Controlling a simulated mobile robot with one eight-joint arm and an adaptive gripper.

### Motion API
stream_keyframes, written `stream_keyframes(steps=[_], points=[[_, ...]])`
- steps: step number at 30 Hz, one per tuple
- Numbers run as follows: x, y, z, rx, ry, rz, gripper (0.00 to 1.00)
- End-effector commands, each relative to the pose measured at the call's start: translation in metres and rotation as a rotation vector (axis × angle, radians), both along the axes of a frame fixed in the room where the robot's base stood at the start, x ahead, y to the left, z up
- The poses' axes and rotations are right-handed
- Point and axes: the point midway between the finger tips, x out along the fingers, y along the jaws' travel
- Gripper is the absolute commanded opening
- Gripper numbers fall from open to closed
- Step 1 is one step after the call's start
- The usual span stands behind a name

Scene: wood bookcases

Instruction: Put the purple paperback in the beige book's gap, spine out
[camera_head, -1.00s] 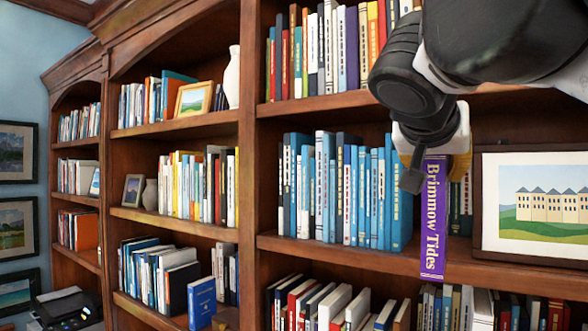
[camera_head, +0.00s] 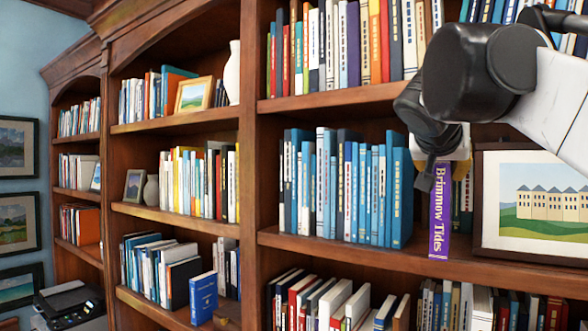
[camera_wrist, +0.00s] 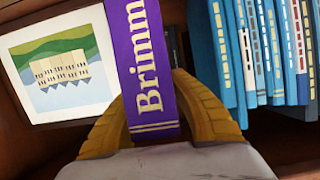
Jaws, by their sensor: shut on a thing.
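In the wrist view the purple spine (camera_wrist: 148,70) lies between my yellow fingers. I cannot make out a beige book or its gap for certain.
A row of blue books (camera_head: 350,195) stands close on the left. A framed castle picture (camera_head: 484,220) stands close on the right. The shelf board (camera_head: 340,249) runs below, and books fill the shelves above and below.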

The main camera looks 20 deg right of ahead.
Motion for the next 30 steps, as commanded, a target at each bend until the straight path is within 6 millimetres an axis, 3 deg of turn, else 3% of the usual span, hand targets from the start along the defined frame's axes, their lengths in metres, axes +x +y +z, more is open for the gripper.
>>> stream_keyframes(steps=[28, 30], points=[[0.066, -0.078, -0.003, -0.001, 0.0, -0.001, 0.0], [0.066, -0.078, -0.01, -0.001, -0.001, 0.0, 0.0]])
